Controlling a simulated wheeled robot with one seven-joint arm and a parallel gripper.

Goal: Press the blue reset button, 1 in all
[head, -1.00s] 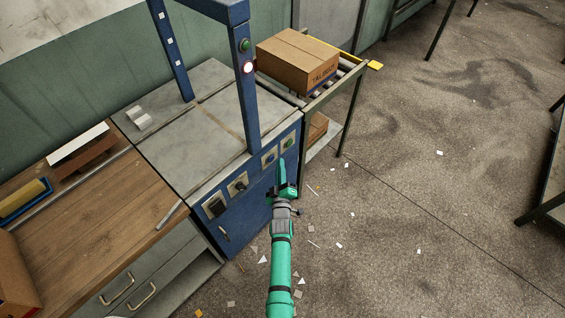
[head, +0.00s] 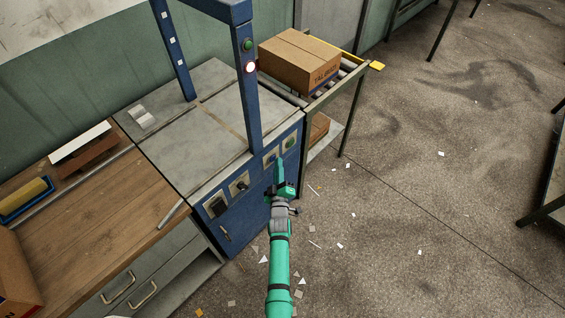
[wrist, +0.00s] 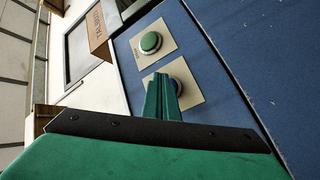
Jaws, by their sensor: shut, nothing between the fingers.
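The blue reset button (head: 270,158) sits on a pale plate on the front panel of the blue machine, left of a green button (head: 289,143). My gripper (head: 279,164) is shut and empty, its fingers pointing at the panel close to the blue button. In the wrist view, the shut fingertips (wrist: 161,78) overlap the pale plate (wrist: 190,96) and cover most of the blue button. Whether they touch it cannot be told. The green button (wrist: 150,42) shows clear above them.
A black knob (head: 241,186) and a switch (head: 217,207) are further left on the panel. A cardboard box (head: 299,61) stands on the roller conveyor behind. The floor to the right is open, with paper scraps.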

